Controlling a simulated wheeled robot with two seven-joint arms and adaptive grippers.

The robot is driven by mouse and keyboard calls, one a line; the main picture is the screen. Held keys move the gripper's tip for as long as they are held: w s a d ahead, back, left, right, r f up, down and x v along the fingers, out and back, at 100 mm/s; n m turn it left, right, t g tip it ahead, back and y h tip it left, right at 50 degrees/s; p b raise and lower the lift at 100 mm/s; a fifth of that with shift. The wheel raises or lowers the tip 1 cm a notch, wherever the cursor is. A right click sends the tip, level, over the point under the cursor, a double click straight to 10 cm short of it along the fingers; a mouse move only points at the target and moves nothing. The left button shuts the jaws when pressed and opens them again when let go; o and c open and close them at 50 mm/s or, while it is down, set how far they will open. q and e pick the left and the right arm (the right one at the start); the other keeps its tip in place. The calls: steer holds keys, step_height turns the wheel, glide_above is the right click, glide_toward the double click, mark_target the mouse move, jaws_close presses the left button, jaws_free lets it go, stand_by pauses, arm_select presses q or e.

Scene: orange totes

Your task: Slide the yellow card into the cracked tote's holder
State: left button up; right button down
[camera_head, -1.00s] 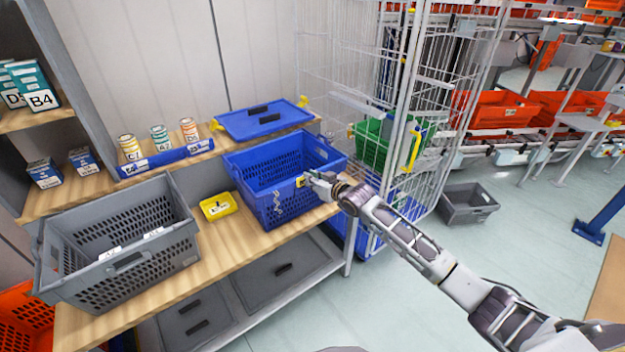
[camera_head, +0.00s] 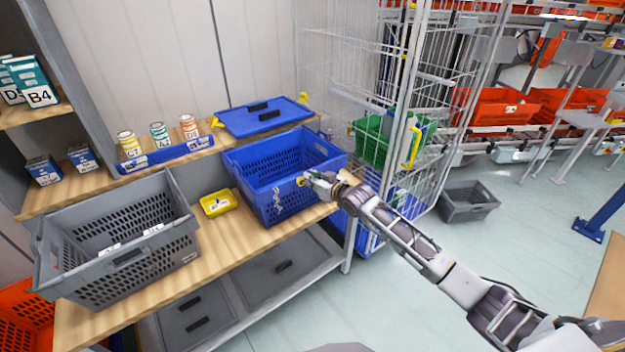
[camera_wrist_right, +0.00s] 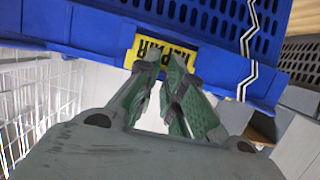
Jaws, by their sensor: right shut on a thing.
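The cracked tote (camera_head: 268,205) is blue and stands on the wooden bench, with a white zigzag crack line on its near wall. The crack also shows in the right wrist view, on the tote (camera_wrist_right: 222,60). My right gripper (camera_head: 310,179) is at the tote's near wall, towards its right end. In the right wrist view my right gripper (camera_wrist_right: 170,75) is shut on the yellow card (camera_wrist_right: 180,54), which has black lettering, upside down here. The card lies against the tote's wall; the fingers cover part of it. I cannot tell how far it sits in the holder. My left gripper is not in view.
A grey tote (camera_head: 120,262) stands at the left of the bench, with a small yellow tray (camera_head: 218,203) between the totes. A blue lid (camera_head: 262,118) lies behind. A wire cage (camera_head: 345,80) stands close to the right. Open floor lies at the front right.

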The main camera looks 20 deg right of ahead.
steer(key=shift+f, duration=0.15)
steer(key=c, duration=1.5)
jaws_free()
steer(key=shift+o, duration=0.2)
steer(key=shift+s, duration=0.2)
steer(key=v, duration=1.1)
steer(key=shift+s+d, duration=0.15)
steer(key=shift+s, duration=0.1)
